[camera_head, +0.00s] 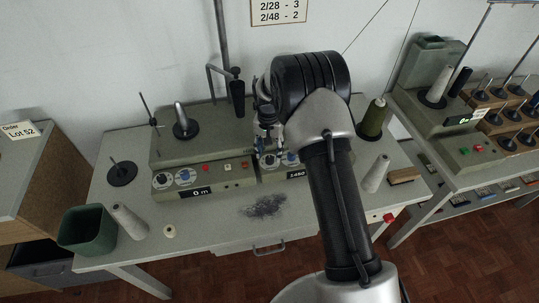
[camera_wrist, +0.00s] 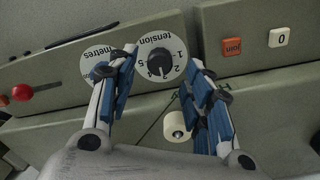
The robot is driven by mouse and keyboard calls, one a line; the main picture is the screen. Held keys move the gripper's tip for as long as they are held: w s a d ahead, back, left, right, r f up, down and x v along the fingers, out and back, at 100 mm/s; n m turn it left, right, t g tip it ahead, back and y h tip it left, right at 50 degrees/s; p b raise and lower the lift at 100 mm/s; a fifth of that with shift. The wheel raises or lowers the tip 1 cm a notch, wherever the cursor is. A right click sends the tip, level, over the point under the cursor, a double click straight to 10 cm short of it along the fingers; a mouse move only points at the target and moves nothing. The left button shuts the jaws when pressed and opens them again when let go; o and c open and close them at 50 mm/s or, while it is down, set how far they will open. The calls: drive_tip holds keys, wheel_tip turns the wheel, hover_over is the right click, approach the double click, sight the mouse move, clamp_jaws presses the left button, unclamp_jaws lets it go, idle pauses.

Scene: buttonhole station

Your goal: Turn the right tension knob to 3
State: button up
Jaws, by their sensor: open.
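The right tension dial (camera_wrist: 162,50) is a white disc with black numbers and a dark knob (camera_wrist: 159,62) at its centre. I cannot read the knob's pointer clearly. My gripper (camera_wrist: 160,72) is open, one blue-padded finger on each side of the dial. The left finger overlaps the edge of the metres dial (camera_wrist: 98,60). I cannot tell whether either finger touches the knob.
An orange join button (camera_wrist: 232,46) and white 0 button (camera_wrist: 278,37) sit right of the dial, a red ball knob (camera_wrist: 22,92) left. The left unit has its own dials (camera_head: 184,176). A grey cone (camera_head: 376,174) and green spool (camera_head: 374,118) stand right of my arm.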

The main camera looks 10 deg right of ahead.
wheel_tip(320, 180, up, 9)
drive_tip(key=shift+a+r, duration=0.1)
idle(0.6)
wheel_tip(320, 180, up, 11)
drive_tip(key=n+t, duration=0.1)
hover_over(269, 158)
drive_tip(key=s, duration=0.6)
drive_tip(key=s+r+n+t, duration=0.1)
drive_tip(key=s+r, duration=0.7)
drive_tip(key=s, duration=0.1)
drive_tip(key=s+n+t, duration=0.2)
drive_tip(key=s+n, duration=0.1)
drive_tip(key=s, duration=1.8)
drive_tip(key=shift+s+d+r+t, duration=0.2)
drive_tip(key=shift+r+t, duration=0.1)
drive_tip(key=shift+r, duration=0.1)
